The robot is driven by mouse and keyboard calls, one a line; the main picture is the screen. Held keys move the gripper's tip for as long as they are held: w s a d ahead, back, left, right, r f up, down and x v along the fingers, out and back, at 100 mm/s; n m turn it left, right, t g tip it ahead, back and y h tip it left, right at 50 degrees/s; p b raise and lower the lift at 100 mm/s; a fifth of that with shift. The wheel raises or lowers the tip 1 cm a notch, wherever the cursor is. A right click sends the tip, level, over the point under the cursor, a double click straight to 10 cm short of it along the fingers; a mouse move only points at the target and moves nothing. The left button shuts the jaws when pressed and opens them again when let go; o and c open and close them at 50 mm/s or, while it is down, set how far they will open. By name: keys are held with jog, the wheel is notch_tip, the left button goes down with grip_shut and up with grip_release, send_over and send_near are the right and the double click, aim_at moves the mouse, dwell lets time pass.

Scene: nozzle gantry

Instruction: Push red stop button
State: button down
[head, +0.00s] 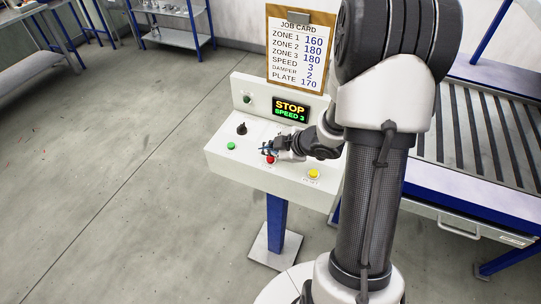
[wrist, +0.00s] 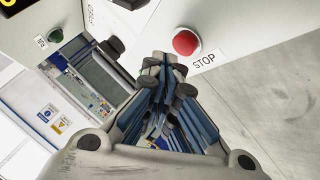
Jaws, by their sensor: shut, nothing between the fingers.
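The red stop button (head: 270,160) is on the sloped face of a white control console (head: 222,160). In the wrist view the red button (wrist: 186,42) sits above and right of my fingertips, with a "STOP" label beside it. My gripper (head: 268,150) is shut and empty, close to the red button. In the wrist view my gripper (wrist: 165,62) has its fingertips together, below the button. A gap seems to show between them and the button, but I cannot tell how wide it is. The console display (head: 290,109) reads "STOP" and "SPEED 3".
A green button (head: 231,146), a black knob (head: 241,129) and a yellow button (head: 313,174) are also on the console. A job card (head: 298,50) stands behind it. A slatted roller table (head: 470,130) is at the right. The floor at the left is clear.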

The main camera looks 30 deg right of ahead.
aim_at(269, 159)
notch_tip(269, 159, up, 5)
jog(key=p, duration=0.5)
dwell(0.8)
jog(key=shift+w+r, duration=0.1)
jog(key=s+r+m+h+b, duration=0.2)
jog(key=s+r+m+h, duration=0.15)
jog(key=r, duration=0.25)
jog(key=s+r+m+h+b, duration=0.2)
jog(key=r+m+h+b, duration=0.15)
jog(key=r, duration=0.25)
jog(key=s+a+m+g+y+b, duration=0.1)
jog(key=s+a+m+g+y, duration=0.1)
jog(key=s+a, duration=0.4)
jog(key=s+a+m+g+y+b, duration=0.1)
jog(key=s+a+m, duration=0.3)
jog(key=s, duration=1)
jog(key=a+g+b, duration=0.1)
jog(key=a, duration=0.2)
jog(key=shift+a+f+y, duration=0.25)
jog(key=shift+f+y, duration=0.15)
